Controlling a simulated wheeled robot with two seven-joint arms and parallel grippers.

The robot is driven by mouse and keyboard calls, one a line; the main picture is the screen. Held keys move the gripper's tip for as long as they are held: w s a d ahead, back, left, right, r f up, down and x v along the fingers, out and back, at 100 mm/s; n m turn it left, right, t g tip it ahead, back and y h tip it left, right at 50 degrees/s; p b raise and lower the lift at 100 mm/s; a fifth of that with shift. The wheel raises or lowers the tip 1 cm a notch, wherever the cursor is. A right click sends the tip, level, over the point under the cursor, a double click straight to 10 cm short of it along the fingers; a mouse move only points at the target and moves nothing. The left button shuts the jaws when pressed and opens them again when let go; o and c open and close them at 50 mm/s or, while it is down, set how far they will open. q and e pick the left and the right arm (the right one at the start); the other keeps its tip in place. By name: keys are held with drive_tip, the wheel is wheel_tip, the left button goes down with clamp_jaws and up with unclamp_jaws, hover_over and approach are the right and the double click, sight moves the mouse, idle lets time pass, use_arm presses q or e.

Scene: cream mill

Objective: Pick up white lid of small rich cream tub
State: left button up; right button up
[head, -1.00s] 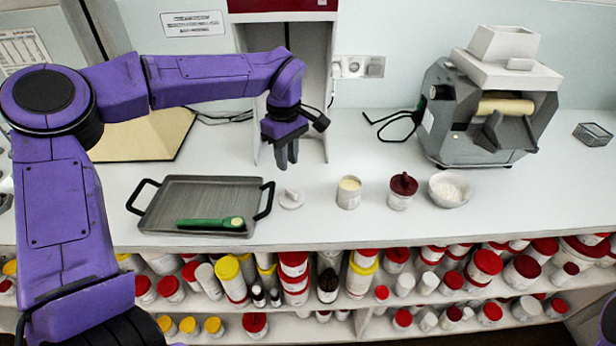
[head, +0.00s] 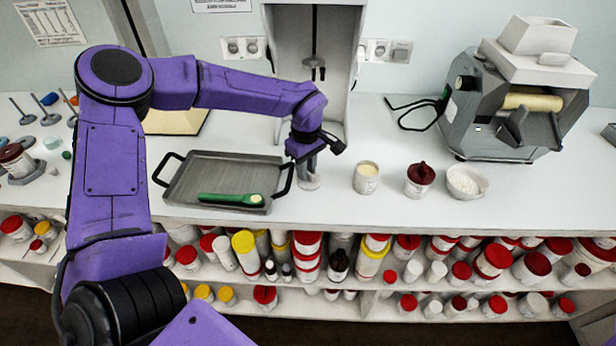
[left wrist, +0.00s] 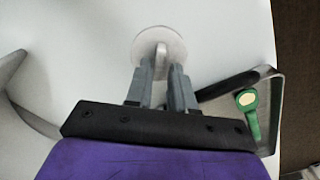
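The white lid (head: 310,184) lies on the counter just right of the grey tray, partly hidden by my left gripper (head: 307,168) in the head view. In the left wrist view the lid (left wrist: 150,42) is a pale round disc with an upright knob. The fingers of my left gripper (left wrist: 162,72) point at the knob, one on each side, with a gap between them; whether they touch it is unclear. The small white tub (head: 366,180) stands open to the right, with pale cream in it. My right gripper is not in view.
A grey tray (head: 180,190) with black handles holds a green-handled tool (head: 230,199) close left of my gripper. Shelves of jars lie below the counter.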

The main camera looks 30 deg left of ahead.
use_arm(q)
clamp_jaws()
